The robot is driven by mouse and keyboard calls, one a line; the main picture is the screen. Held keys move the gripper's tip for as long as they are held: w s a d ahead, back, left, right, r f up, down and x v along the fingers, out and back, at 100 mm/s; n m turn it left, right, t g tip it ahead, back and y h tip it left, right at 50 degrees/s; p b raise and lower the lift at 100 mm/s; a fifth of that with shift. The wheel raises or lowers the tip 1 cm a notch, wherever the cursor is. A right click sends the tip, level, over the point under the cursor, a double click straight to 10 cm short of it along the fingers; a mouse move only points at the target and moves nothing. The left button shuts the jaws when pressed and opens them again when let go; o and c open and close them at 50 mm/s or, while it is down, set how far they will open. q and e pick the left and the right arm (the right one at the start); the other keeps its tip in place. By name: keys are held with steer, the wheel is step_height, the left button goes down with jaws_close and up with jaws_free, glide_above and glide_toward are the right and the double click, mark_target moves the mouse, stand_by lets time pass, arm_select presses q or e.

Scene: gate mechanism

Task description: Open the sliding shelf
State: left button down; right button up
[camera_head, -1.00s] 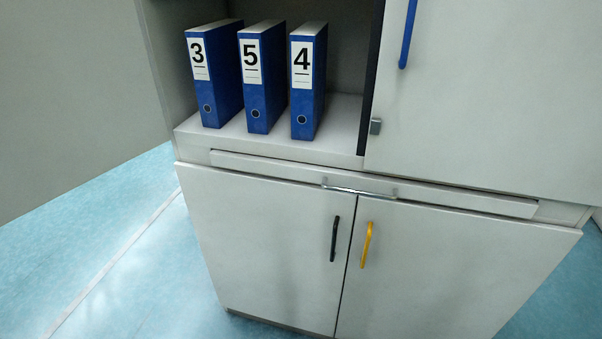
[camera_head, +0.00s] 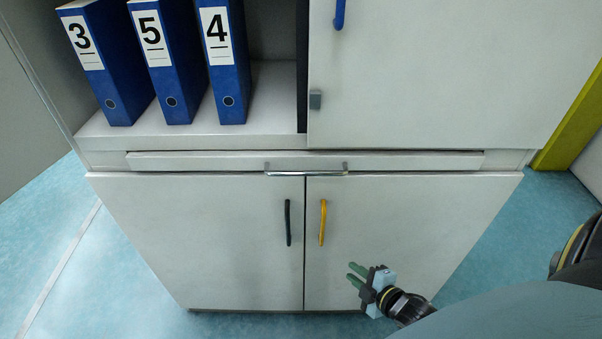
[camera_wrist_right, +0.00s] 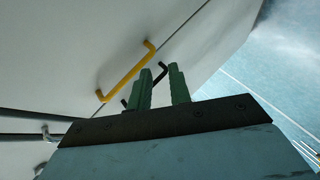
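The sliding shelf (camera_head: 400,161) is a thin white panel between the upper compartment and the lower doors. It sits flush in the cabinet, with a chrome bar handle (camera_head: 306,172) at its front middle. A chrome handle end (camera_wrist_right: 48,134) also shows at the left of the right wrist view. My right gripper (camera_head: 354,273) is in front of the lower right door, below the shelf handle and apart from it. Its two green fingers (camera_wrist_right: 161,88) are apart with nothing between them. My left gripper is not in view.
The lower doors carry a black handle (camera_head: 288,222) and a yellow handle (camera_head: 323,222), just under the shelf. Blue binders (camera_head: 225,62) stand in the open upper left compartment. The upper right door (camera_head: 430,75) is shut. Blue floor (camera_head: 480,235) is free at the right.

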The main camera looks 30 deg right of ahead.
steer(key=w+r+n+t+y, duration=0.1)
steer(key=w+r+n+t, duration=0.15)
steer(key=r, duration=0.45)
steer(key=w+r+n+t+y, duration=0.1)
steer(key=r+n, duration=0.2)
steer(key=r, duration=0.3)
steer(key=n+t+y, duration=0.2)
steer(key=n, duration=0.2)
glide_toward(303, 172)
steer(key=x, duration=1)
steer(key=shift+f, duration=0.3)
steer(key=shift+c, duration=0.4)
jaws_close()
